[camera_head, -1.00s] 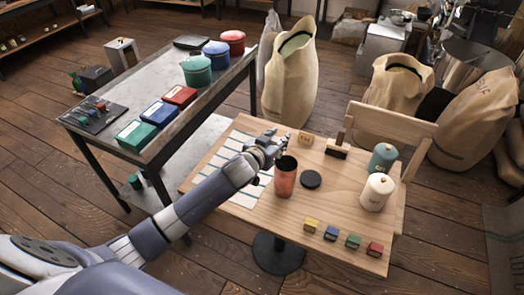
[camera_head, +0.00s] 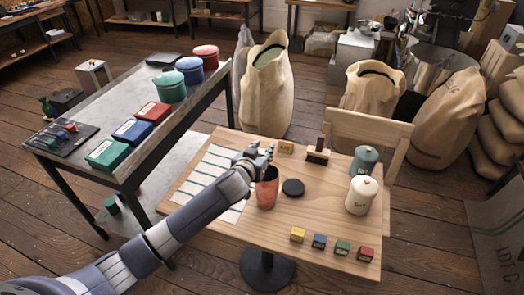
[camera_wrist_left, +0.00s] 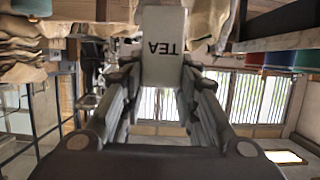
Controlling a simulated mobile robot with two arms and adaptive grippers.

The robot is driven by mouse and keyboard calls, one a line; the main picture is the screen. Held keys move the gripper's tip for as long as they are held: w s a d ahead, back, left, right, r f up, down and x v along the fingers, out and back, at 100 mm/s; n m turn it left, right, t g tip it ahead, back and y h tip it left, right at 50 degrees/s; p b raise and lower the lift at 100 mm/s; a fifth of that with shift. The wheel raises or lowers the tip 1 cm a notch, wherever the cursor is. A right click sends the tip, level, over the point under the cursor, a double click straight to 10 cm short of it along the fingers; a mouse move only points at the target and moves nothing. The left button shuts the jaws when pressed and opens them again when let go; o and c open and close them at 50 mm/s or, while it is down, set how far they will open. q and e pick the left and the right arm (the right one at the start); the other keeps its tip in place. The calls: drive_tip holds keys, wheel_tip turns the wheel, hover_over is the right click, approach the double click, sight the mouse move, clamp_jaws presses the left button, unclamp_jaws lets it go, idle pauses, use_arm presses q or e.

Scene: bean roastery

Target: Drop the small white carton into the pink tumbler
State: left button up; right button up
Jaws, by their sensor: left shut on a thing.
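The small white carton (camera_wrist_left: 164,46) reads "TEA" and is upside down in the left wrist view. My left gripper (camera_wrist_left: 160,75) is shut on it, with a finger on each side. In the head view I cannot make the carton out at my left gripper (camera_head: 266,154). The pink tumbler (camera_head: 267,190) is copper-pink and stands upright on the wooden table (camera_head: 225,230). In the head view my gripper is just above and behind the tumbler's rim; I cannot tell if it is over the opening. My right gripper is not in view.
A dark round disc (camera_head: 293,188) lies right of the tumbler. A white canister (camera_head: 361,194), a teal canister (camera_head: 365,160) and a dark stamp-like block (camera_head: 317,153) stand farther right. Several small coloured boxes line the front edge.

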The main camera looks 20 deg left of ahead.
use_arm(q)
drive_tip(key=o, duration=1)
drive_tip(key=shift+c, duration=0.2)
drive_tip(key=shift+s+r, duration=0.1)
drive_tip(key=shift+s, duration=0.15)
drive_tip(key=v, duration=1.1)
drive_tip(key=shift+s+r, duration=0.15)
drive_tip(key=shift+s, duration=0.1)
